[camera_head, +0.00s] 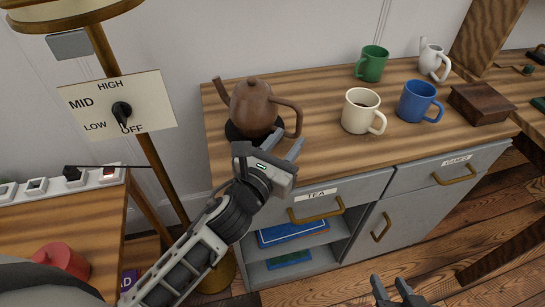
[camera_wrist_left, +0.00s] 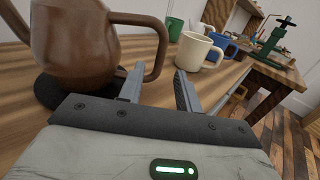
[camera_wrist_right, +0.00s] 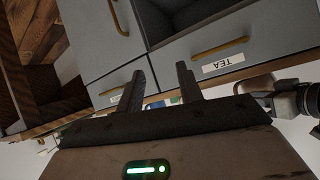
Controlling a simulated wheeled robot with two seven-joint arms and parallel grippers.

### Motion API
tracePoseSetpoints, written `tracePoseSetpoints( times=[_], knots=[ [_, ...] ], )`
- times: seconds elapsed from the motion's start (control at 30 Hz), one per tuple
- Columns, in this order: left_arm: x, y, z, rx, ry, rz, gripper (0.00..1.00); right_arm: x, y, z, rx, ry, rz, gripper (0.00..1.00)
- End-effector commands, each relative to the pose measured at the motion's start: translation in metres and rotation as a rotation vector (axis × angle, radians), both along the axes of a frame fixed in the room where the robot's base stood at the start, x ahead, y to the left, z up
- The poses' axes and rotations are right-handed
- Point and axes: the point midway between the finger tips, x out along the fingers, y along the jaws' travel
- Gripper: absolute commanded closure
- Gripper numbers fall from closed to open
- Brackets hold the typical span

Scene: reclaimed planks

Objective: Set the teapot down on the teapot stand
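The brown teapot (camera_head: 252,108) stands upright on the dark round teapot stand (camera_head: 234,133) at the left end of the wooden counter. Its spout points left and its handle points right. In the left wrist view the teapot (camera_wrist_left: 75,45) and part of the stand (camera_wrist_left: 48,90) show close up. My left gripper (camera_head: 270,150) is open and empty, at the counter's front edge just in front of the teapot; its fingers (camera_wrist_left: 160,88) are apart near the handle's lower end. I cannot tell whether they touch it. My right gripper (camera_head: 390,288) is open and empty, low in front of the cabinet.
A cream mug (camera_head: 358,112), a blue mug (camera_head: 416,102), a green mug (camera_head: 371,64) and a white jug (camera_head: 432,62) stand right of the teapot. A wooden box (camera_head: 482,104) is at the right end. A lamp pole (camera_head: 150,150) stands left of the counter.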

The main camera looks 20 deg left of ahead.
Motion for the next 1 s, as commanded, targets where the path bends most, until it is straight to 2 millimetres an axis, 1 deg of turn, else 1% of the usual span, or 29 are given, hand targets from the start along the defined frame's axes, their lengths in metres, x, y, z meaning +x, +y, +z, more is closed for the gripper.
tracePoseSetpoints(
  times=[0.03,0.1,0.2,0.33,0.5,1.0],
  knots=[
    [-0.012,0.002,-0.002,0.000,0.002,0.000,0.66,0.000,0.000,-0.002,0.001,0.000,0.000,0.64],
    [-0.026,0.005,-0.002,0.000,0.003,0.000,0.66,0.000,0.000,-0.002,0.004,0.000,0.000,0.64],
    [-0.042,0.008,-0.002,0.000,0.002,0.001,0.66,0.001,0.001,-0.003,0.007,-0.001,0.000,0.64],
    [-0.055,0.011,-0.001,-0.001,0.001,0.001,0.66,0.002,0.001,0.000,0.011,-0.009,0.000,0.64],
    [-0.060,0.011,0.001,0.001,-0.001,0.000,0.66,0.004,0.002,0.004,0.014,-0.018,-0.001,0.64],
    [-0.060,0.011,0.001,0.000,-0.001,0.001,0.66,0.003,0.001,0.003,0.014,-0.015,-0.001,0.64]
  ],
)
